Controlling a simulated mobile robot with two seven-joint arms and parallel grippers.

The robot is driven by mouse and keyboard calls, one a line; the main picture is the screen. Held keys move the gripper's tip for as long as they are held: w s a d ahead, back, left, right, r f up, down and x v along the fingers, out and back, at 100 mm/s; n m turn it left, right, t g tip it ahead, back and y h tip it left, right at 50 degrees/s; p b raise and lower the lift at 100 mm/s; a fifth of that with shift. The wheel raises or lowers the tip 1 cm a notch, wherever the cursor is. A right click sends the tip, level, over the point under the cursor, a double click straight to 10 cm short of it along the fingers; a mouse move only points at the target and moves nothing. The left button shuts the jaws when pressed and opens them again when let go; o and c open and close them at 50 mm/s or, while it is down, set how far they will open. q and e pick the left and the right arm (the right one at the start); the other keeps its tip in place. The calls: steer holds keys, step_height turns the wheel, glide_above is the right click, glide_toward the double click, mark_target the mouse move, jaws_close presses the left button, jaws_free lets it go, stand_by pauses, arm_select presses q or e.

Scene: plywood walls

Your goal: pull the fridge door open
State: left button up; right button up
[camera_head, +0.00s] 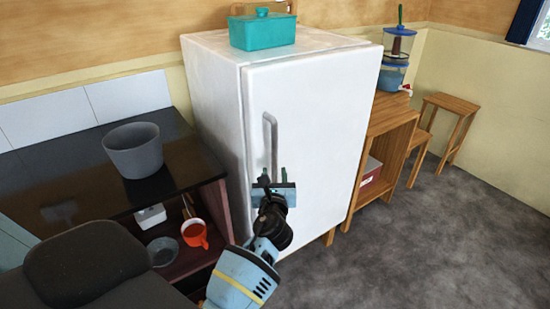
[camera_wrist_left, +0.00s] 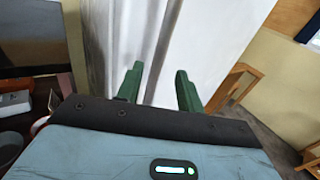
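The white fridge (camera_head: 225,90) stands against the back wall, and its door (camera_head: 325,120) looks shut. A grey vertical handle (camera_head: 270,135) is on the left part of the door. My left gripper (camera_head: 272,175) is in front of the door at the handle's lower end, partly hiding it. In the left wrist view its two green fingers (camera_wrist_left: 158,86) are apart, pointing at the white door (camera_wrist_left: 215,45). A pale upright strip shows between them, perhaps the handle; I cannot tell whether they touch it. My right gripper is not in view.
A teal container (camera_head: 262,32) sits on top of the fridge. A dark counter (camera_head: 75,170) with a grey pot (camera_head: 134,150) is at left, with an orange mug (camera_head: 195,233) below. A wooden cabinet (camera_head: 400,118) stands at right. Grey floor (camera_head: 430,240) is clear at front right.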

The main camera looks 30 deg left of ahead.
mark_target(274, 159)
arm_select(q)
steer(key=x, duration=0.6)
steer(key=shift+w+a+r+b, duration=0.25)
steer(key=shift+w+a+b, duration=0.05)
steer(key=shift+b, duration=0.1)
steer(key=shift+w+a+r, duration=0.1)
steer(key=shift+w+a, duration=0.25)
steer(key=shift+w, duration=0.2)
steer(key=shift+c, duration=0.3)
jaws_close()
